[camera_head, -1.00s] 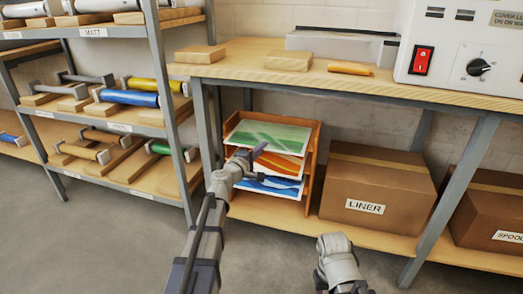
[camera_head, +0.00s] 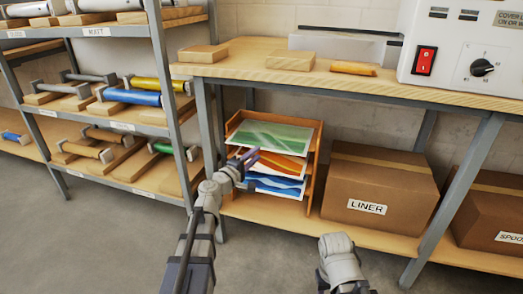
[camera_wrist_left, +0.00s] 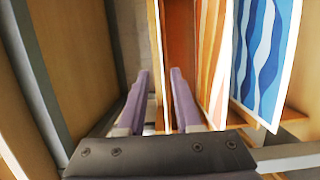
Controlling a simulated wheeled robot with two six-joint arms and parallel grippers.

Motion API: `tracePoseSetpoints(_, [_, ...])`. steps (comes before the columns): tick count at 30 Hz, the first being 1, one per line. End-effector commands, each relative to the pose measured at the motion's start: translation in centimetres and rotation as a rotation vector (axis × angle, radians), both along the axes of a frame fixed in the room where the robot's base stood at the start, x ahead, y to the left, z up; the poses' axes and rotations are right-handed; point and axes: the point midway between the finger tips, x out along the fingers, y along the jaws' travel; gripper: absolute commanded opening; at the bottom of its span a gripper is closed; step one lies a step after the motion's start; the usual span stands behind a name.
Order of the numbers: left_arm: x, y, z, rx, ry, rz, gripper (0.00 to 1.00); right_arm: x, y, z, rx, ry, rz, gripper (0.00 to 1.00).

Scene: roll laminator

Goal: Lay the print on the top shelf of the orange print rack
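The orange print rack (camera_head: 316,165) stands on the lower shelf of the bench. A green print (camera_head: 272,136) lies on its top shelf. An orange-striped print (camera_head: 285,165) and a blue wavy print (camera_head: 280,186) lie on the levels below; the blue one also shows in the left wrist view (camera_wrist_left: 266,50). My left gripper (camera_head: 247,158) is in front of the rack's left part, below the green print. The green print cannot be made out there. My right gripper is out of view.
A LINER box (camera_head: 378,190) stands close to the right of the rack. A bench leg (camera_head: 207,150) rises left of it, and the bench top (camera_head: 240,73) overhangs it. A roll shelf (camera_head: 170,90) stands at the left. The floor in front is clear.

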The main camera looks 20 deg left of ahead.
Motion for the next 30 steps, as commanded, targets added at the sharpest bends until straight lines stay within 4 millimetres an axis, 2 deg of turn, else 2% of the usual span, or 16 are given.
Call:
tracePoseSetpoints(1, [-1.5,0.4,0.0,0.0,0.0,0.004,0.33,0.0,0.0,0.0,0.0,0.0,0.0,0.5])
tracePoseSetpoints(3, [-2.7,0.7,0.0,0.0,0.0,0.002,0.33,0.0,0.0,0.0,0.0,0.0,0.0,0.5])
tracePoseSetpoints(9, [-5.0,1.4,0.0,0.0,0.0,0.001,0.33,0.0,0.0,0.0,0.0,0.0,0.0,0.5])
tracePoseSetpoints(14, [-5.6,1.7,0.0,0.0,0.0,0.001,0.33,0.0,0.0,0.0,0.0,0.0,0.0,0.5])
tracePoseSetpoints(23, [-5.7,1.6,-0.1,0.003,0.001,-0.003,0.33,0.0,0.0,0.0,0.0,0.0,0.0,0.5])
tracePoseSetpoints(26, [-5.9,-0.8,-0.8,0.053,0.02,-0.062,0.33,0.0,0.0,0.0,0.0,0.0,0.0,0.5])
tracePoseSetpoints(29, [-6.9,-6.5,-3.1,0.192,0.075,-0.214,0.33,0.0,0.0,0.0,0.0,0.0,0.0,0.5])
tracePoseSetpoints(30, [-7.7,-9.4,-4.6,0.272,0.107,-0.3,0.33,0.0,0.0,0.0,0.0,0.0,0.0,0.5])
